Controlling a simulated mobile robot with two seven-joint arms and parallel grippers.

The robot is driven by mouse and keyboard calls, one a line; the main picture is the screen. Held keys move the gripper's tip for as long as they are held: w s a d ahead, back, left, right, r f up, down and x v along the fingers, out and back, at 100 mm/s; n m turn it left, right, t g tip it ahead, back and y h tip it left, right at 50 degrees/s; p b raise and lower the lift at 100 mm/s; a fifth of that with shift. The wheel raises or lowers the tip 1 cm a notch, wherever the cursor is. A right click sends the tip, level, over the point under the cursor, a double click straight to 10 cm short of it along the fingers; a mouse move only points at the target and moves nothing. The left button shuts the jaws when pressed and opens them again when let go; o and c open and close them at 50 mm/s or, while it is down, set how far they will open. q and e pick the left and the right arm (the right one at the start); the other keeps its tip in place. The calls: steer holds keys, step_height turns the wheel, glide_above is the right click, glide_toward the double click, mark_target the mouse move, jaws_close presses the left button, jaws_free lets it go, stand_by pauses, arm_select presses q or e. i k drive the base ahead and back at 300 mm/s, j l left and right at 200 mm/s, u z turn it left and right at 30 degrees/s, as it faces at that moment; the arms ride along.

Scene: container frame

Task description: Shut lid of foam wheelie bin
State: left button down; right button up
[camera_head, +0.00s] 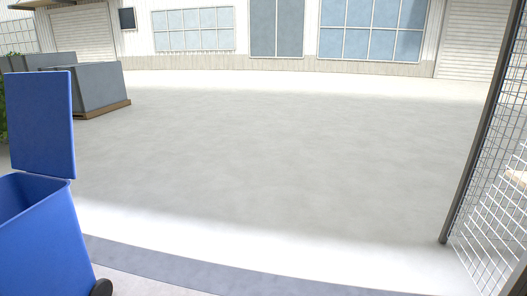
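A blue wheelie bin (45,245) stands at the lower left of the head view, partly cut off by the left edge. Its blue lid (40,122) is raised upright above the bin's rear right rim. The bin's mouth is open, and its inner wall shows. A dark wheel (102,288) is at its lower right. Neither of my grippers is in view.
Grey crates (95,86) on a wooden pallet stand behind the bin at the left. A mesh fence panel (497,165) with a dark post is at the right. The paved ground (270,150) between them is clear, up to a building with windows and shutters.

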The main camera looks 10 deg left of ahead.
mark_target(38, 113)
steer(key=i+u, duration=0.25)
steer(key=i, duration=0.25)
steer(key=i+u, duration=0.2)
steer(key=i, duration=0.25)
steer(key=i+l+u, duration=0.25)
steer(key=i, duration=0.25)
steer(key=i+j+u, duration=0.35)
steer(key=i, duration=0.15)
steer(key=i+u, duration=0.35)
steer(key=i, duration=0.2)
steer(key=i+u, duration=0.35)
steer(key=i, duration=0.2)
